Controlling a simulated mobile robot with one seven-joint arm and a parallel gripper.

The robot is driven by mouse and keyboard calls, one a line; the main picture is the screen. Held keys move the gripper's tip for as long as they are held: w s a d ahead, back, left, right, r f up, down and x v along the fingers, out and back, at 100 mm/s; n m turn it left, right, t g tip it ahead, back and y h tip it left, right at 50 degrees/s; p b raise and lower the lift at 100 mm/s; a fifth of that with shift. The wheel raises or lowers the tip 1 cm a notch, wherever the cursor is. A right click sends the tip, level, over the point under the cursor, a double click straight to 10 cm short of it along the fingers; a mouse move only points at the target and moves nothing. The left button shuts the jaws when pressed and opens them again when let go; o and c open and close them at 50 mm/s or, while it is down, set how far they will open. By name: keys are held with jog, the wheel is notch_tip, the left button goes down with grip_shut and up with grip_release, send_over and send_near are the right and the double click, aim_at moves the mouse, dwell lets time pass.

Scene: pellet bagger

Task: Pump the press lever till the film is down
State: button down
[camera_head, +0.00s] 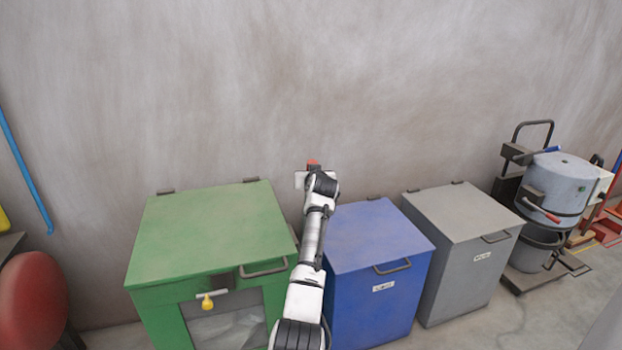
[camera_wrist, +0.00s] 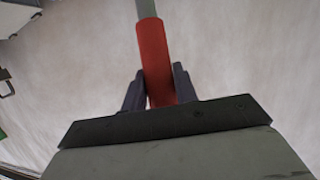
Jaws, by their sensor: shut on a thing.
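The press lever shows in the wrist view as a grey rod (camera_wrist: 146,8) with a red grip (camera_wrist: 152,48). My gripper (camera_wrist: 158,88) is shut on the red grip, one dark finger on each side. In the head view a bit of red (camera_head: 313,163) shows at the far end of my arm, above the gap between the green and blue bins. My gripper's fingers are hidden there behind my wrist. The green bin (camera_head: 215,230) has a front opening with pale, crumpled film (camera_head: 228,328) behind it. I cannot tell how far down the film is.
A yellow knob (camera_head: 207,301) sits on the green bin's front. A blue bin (camera_head: 375,250) and a grey bin (camera_head: 465,230) stand to the right. A drum machine (camera_head: 560,185) is at far right, a red rounded thing (camera_head: 32,300) at lower left. The wall behind is bare.

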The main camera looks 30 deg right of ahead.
jog(key=c, duration=1.1)
grip_release()
jog(key=b+v, duration=0.4)
jog(key=v, duration=0.9)
jog(key=shift+s+a, duration=0.15)
jog(key=shift+s, duration=0.15)
jog(key=shift+r, duration=0.15)
